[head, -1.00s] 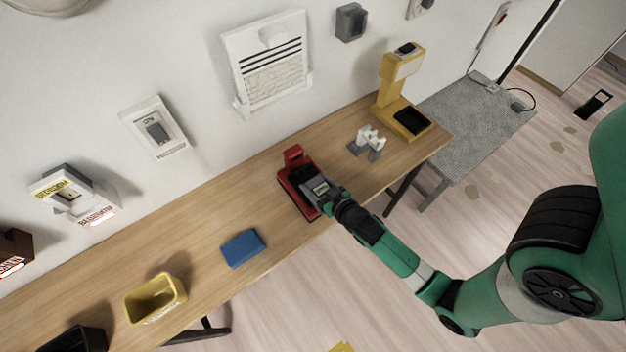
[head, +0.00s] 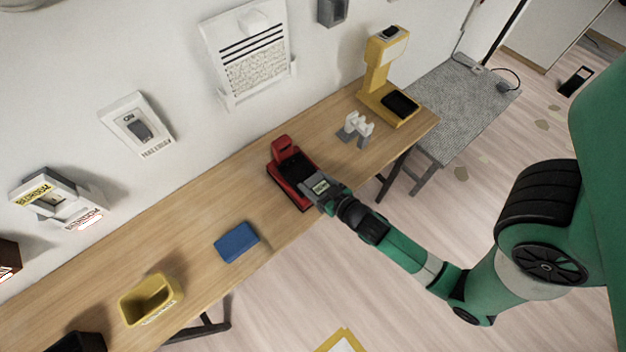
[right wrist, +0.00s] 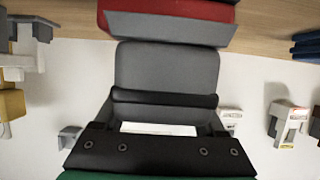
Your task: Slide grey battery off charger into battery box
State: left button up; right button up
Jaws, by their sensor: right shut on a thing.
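The red charger (head: 282,147) stands near the front edge of the bench, with its black bed bare toward the back. The grey battery (head: 319,187) is at the charger's front end, by the bench edge. My right gripper (head: 331,198) is shut on the battery from the front. In the right wrist view the battery (right wrist: 166,68) fills the middle between my fingers (right wrist: 165,105), and the charger (right wrist: 172,12) is just beyond it; I cannot tell whether they touch. A yellow open bin (head: 151,301) with an unreadable front label stands at lower left. My left gripper is out of view.
A blue block (head: 237,242) lies between the charger and the yellow bin. A black box (head: 75,343) is cut off at the bottom left. A white-and-grey holder (head: 356,129) and a yellow stand (head: 377,82) are at right. Open floor lies in front of the bench (head: 205,255).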

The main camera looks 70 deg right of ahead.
aim_at(323, 192)
jog(key=shift+s+a+f+b, duration=0.15)
jog(key=shift+s+a+b, duration=0.6)
jog(key=shift+s, duration=0.4)
jog(key=shift+s+a, duration=0.4)
jog(key=shift+s, duration=0.05)
jog(key=shift+r, duration=0.2)
